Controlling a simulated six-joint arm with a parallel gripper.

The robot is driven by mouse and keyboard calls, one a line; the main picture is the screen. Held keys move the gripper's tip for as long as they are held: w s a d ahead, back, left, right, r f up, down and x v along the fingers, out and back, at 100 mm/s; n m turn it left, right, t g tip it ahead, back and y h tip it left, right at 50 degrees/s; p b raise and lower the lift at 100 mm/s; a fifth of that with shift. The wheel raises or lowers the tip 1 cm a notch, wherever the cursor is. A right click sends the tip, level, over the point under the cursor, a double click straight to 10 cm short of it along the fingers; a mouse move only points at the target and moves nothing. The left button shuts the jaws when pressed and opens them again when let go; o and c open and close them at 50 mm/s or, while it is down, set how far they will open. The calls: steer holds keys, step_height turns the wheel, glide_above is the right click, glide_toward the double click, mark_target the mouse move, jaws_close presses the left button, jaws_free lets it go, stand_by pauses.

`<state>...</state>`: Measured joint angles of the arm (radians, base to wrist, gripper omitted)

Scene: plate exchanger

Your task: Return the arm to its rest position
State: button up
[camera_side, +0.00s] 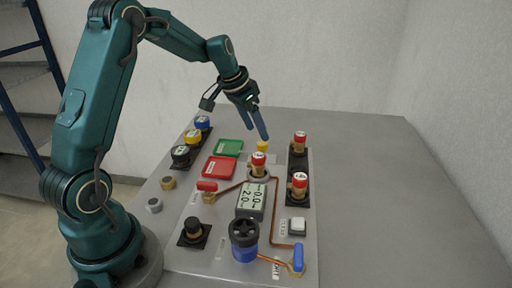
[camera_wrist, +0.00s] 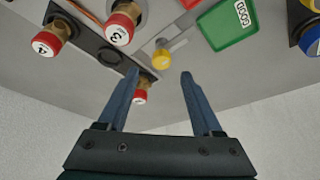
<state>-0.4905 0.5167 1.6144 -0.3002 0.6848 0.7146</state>
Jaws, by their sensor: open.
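My gripper (camera_side: 262,122) is above the far end of the grey panel, with blue fingers pointing down. In the wrist view my gripper (camera_wrist: 158,75) has its two fingers wide apart with nothing held between them. A yellow-topped fitting (camera_wrist: 162,57) shows beyond the gap between the fingers. My gripper appears apart from the parts on the panel.
Capped pieces (camera_side: 193,137) stand at left. The table's right side (camera_side: 390,190) is clear.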

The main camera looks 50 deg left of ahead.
steer(key=s+d+r+m+t, duration=0.25)
steer(key=s+d+r, duration=0.35)
steer(key=d+r, duration=0.55)
steer(key=s+d+f+n, duration=0.1)
steer(key=s+d+f, duration=0.1)
steer(key=s, duration=0.6)
steer(key=s+d+f+n+g, duration=0.1)
steer(key=s+f, duration=0.2)
steer(key=s, duration=0.5)
steer(key=shift+d+n, duration=0.35)
steer(key=shift+d, duration=0.05)
